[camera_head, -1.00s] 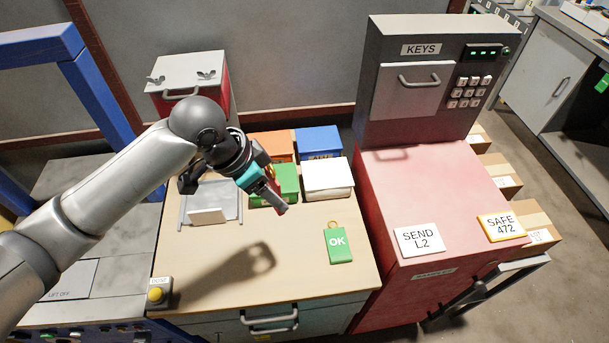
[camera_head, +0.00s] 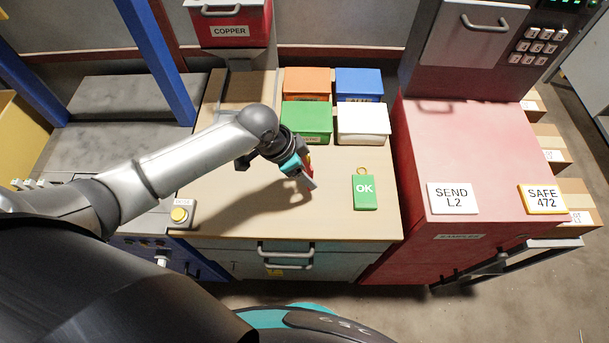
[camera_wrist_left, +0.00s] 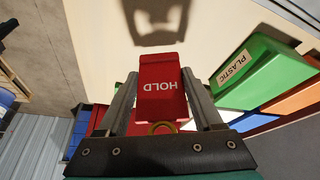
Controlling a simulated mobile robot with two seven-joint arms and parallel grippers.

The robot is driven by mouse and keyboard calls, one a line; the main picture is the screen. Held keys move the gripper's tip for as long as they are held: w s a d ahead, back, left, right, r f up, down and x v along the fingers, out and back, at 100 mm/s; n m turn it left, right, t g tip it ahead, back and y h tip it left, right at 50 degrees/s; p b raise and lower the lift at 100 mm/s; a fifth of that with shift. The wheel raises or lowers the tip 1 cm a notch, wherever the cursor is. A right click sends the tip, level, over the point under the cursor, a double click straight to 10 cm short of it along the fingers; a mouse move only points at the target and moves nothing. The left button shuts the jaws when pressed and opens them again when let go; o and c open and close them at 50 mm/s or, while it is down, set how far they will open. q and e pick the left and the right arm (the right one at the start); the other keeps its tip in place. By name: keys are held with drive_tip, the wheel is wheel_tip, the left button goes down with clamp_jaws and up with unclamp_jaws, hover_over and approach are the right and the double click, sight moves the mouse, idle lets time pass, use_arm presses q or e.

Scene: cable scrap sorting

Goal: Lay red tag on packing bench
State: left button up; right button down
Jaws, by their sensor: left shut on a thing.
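The red tag (camera_wrist_left: 162,92), lettered HOLD with a brass ring at one end, is between the fingers of my left gripper (camera_wrist_left: 162,100). In the head view my left gripper (camera_head: 307,178) is above the packing bench (camera_head: 240,210), shut on the tag, whose red edge shows only in part. The tag appears to be above the bench top, with the gripper's shadow on the wood to its left. A green OK tag (camera_head: 364,192) lies flat on the bench, right of the gripper. My right gripper is not in view.
Orange (camera_head: 307,80), blue (camera_head: 358,82), green (camera_head: 306,117) and white (camera_head: 362,119) lidded boxes stand at the bench's back. A yellow button (camera_head: 180,214) is at the front left corner. A red cabinet (camera_head: 470,155) borders the right. The bench's front middle is clear.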

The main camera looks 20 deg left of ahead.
use_arm(q)
drive_tip(key=shift+f, duration=1.3)
drive_tip(key=shift+f, duration=0.2)
drive_tip(key=o, duration=1.3)
drive_tip(key=shift+r, duration=0.1)
drive_tip(key=p+v, duration=0.2)
drive_tip(key=v, duration=1)
drive_tip(key=shift+r, duration=0.15)
